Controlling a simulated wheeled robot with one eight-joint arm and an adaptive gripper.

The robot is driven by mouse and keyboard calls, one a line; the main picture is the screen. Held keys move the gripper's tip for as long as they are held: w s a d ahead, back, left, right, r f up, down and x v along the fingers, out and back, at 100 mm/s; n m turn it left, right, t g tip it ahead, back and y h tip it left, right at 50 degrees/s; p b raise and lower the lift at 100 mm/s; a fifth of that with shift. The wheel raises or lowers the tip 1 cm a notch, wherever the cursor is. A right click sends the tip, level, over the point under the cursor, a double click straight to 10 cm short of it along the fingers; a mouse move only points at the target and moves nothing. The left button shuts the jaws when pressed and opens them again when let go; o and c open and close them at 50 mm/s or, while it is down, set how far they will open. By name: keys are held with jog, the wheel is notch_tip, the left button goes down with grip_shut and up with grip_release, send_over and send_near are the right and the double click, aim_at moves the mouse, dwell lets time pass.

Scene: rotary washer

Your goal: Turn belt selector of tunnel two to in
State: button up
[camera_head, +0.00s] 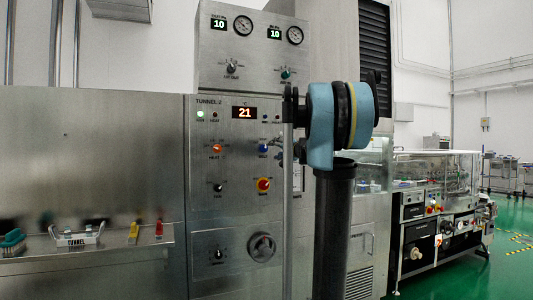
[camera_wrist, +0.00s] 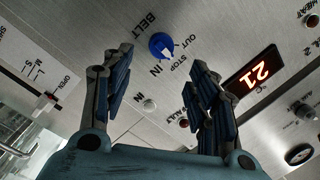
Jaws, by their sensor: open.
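The belt selector is a blue knob (camera_wrist: 161,46) beside the word BELT, with OUT, STOP and IN printed around it. A pale mark on it faces the OUT and STOP side; its exact setting is hard to tell. It also shows as a small blue knob (camera_head: 263,148) on the TUNNEL 2 panel (camera_head: 240,215) in the head view. My gripper (camera_wrist: 160,62) is open and empty, its two fingers apart on either side of the knob in the wrist view, with no contact visible. In the head view my arm hides most of the gripper, just right of the knob.
A lit display (camera_head: 244,113) reads 21 above. A shelf (camera_head: 90,257) with small tools stands at left. Green floor (camera_head: 500,262) is open at right.

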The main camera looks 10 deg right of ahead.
aim_at(266, 149)
jog(key=x, duration=0.9)
jog(key=shift+w, duration=0.1)
jog(key=c, duration=1)
